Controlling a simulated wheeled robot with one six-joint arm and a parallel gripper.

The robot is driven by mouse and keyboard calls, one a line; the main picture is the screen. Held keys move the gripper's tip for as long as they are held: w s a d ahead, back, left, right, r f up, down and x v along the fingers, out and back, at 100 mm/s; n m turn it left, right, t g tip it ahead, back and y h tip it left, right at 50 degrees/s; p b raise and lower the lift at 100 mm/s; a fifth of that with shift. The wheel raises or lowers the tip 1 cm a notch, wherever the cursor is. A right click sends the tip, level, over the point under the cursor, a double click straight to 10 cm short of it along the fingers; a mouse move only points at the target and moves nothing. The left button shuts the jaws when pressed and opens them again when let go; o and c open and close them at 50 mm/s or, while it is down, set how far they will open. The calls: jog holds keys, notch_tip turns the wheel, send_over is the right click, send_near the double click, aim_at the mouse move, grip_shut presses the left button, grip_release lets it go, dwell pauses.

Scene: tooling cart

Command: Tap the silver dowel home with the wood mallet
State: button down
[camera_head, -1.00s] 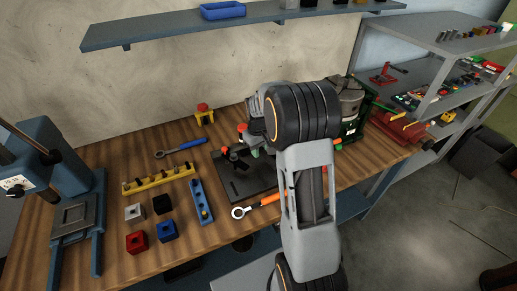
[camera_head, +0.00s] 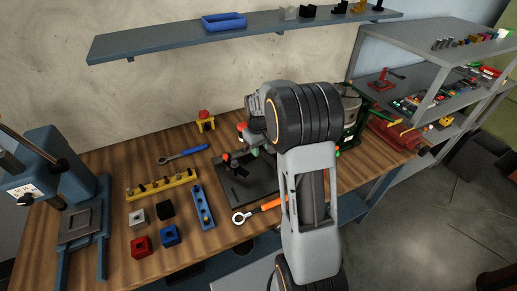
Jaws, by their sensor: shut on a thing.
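My gripper (camera_head: 254,106) shows only as a grey part beyond my dark wrist, above the back of the bench. Its fingertips and whatever is between them are hidden by the wrist. I cannot make out the wood mallet. A yellow rack (camera_head: 178,182) with several small upright pegs stands on the bench, left of my arm. A blue strip (camera_head: 202,205) with small fittings lies right of it. The silver dowel is too small to single out. A dark fixture plate (camera_head: 237,192) with red-tipped clamps lies partly behind my arm.
Silver, black, red (camera_head: 141,247) and blue (camera_head: 170,236) blocks sit at the front of the bench. A blue-handled wrench (camera_head: 183,154) and an orange-handled ring tool (camera_head: 242,216) lie flat. A blue press (camera_head: 60,185) stands left. A wall shelf (camera_head: 180,41) hangs above.

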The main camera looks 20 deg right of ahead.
dwell(0.4)
notch_tip(320, 180, down, 5)
jog(key=b, duration=0.3)
jog(key=shift+r+p, duration=1.2)
jog(key=shift+r, duration=0.85)
jog(key=shift+r, duration=0.1)
jog(key=shift+f, duration=0.2)
jog(key=shift+f, duration=0.15)
dwell(1.2)
notch_tip(320, 180, down, 5)
jog(key=b, duration=0.3)
jog(key=shift+f+b, duration=0.1)
jog(key=shift+b, duration=0.25)
jog(key=shift+r+p, duration=1.65)
jog(key=shift+r, duration=0.6)
